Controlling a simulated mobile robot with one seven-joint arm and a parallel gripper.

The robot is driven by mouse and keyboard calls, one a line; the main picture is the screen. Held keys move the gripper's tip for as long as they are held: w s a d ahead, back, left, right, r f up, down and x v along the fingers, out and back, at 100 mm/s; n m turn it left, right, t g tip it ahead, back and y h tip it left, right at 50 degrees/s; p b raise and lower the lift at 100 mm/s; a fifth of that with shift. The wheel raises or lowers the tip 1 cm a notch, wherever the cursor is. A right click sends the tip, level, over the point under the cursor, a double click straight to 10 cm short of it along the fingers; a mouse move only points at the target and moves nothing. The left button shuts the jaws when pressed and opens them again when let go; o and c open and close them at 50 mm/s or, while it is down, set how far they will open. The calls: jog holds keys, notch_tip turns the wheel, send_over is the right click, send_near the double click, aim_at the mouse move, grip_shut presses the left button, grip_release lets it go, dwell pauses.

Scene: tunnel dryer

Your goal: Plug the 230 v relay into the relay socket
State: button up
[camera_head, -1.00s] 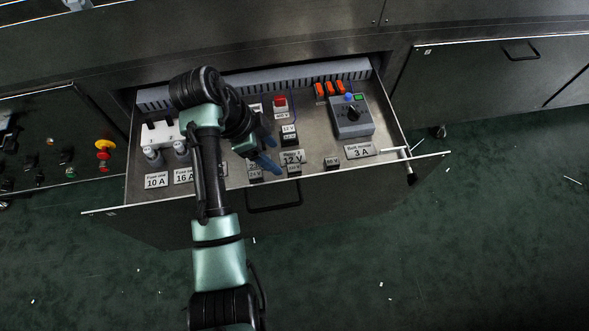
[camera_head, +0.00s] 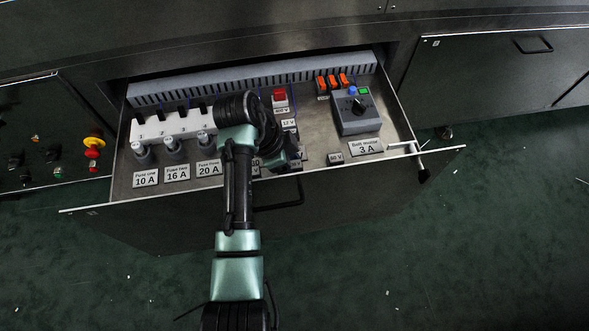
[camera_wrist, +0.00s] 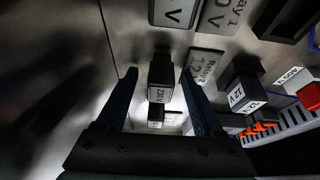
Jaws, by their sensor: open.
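In the wrist view a small dark block (camera_wrist: 161,76) carries a white label that seems to read 230 V. It stands between the two blue fingers of my gripper (camera_wrist: 160,84), which are open on either side of it. I cannot tell whether either finger touches it. In the head view my gripper (camera_head: 292,152) is over the front part of the open drawer, and my arm hides much of what is under it. Label plates for relays, one reading Relay 2 (camera_wrist: 206,67), lie beside the block. I cannot clearly make out the relay socket.
The drawer (camera_head: 398,146) also holds a white fuse bank (camera_head: 175,124), a grey box with a knob (camera_head: 356,112), several orange switches (camera_head: 333,81) and a red-topped part (camera_head: 280,97). Another labelled dark block (camera_head: 335,158) sits near the front edge.

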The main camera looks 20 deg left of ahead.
jog(key=shift+r, duration=0.1)
grip_shut()
dwell(0.3)
